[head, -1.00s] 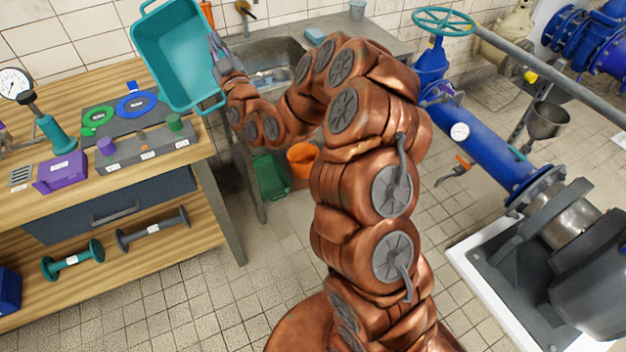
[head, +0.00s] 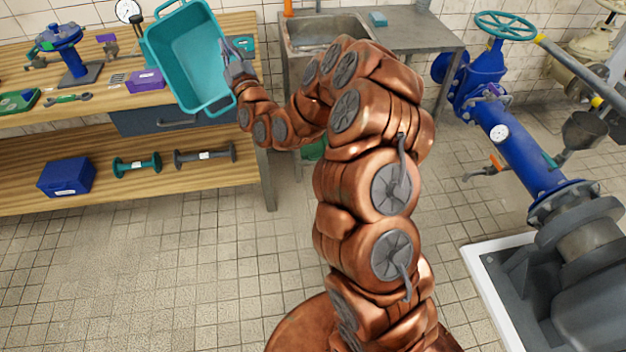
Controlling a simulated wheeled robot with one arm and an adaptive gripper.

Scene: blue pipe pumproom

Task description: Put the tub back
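The teal tub (head: 187,62) is held up in the air at the upper left in the head view, tilted so its open, empty inside faces me. My gripper (head: 235,62) is at the tub's right side and appears shut on its rim. The fingertips are small and partly hidden there. The tub hides part of the workbench (head: 60,112) behind it.
The bench top holds a blue valve fitting (head: 72,50), a purple block (head: 146,79) and a gauge (head: 127,10). Its lower shelf holds a blue box (head: 66,176). A sink (head: 325,32) stands behind my arm. Blue pipework (head: 525,150) fills the right. Tiled floor at front left is clear.

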